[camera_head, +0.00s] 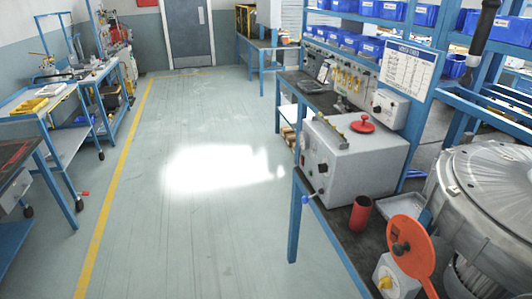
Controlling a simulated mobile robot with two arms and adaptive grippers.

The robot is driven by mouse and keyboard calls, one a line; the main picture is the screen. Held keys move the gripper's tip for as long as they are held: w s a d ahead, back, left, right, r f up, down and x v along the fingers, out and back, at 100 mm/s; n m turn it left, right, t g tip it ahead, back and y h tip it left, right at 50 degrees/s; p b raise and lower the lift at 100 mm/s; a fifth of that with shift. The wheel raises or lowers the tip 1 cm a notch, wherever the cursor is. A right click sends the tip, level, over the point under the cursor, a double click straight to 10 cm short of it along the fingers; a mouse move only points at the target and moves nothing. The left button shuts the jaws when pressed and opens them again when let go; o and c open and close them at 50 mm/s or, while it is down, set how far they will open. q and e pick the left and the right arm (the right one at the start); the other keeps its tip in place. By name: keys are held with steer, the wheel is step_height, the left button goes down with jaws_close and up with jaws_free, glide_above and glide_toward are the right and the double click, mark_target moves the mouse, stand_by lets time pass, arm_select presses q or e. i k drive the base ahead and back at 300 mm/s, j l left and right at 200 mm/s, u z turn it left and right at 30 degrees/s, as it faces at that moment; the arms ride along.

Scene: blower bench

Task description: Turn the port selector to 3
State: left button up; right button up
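No gripper of mine shows in the head view. Several knobs show on and near the bench at the right, and I cannot tell for sure which is the port selector. A white box with a yellow knob (386,282) sits at the bench front, partly cut off by the bottom edge. An orange-red round plate with a black knob (410,248) stands above it. A grey box (350,155) has black knobs on its front and a red handwheel (363,123) on top. A small white box (390,108) is on the back panel. Port numbers are too small to read.
A large grey metal blower (485,195) fills the right side. A red cup (361,213) and a light tray (401,206) are on the bench. Blue bins (370,46) line the shelves. A workbench (50,101) stands at left. The aisle floor (190,230) is clear.

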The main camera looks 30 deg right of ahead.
mark_target(323, 168)
steer(key=i+z, duration=0.15)
steer(key=i, duration=0.3)
steer(key=i+j+z, duration=0.15)
steer(key=i, duration=0.25)
steer(key=i+j+z, duration=0.2)
steer(key=i, duration=0.25)
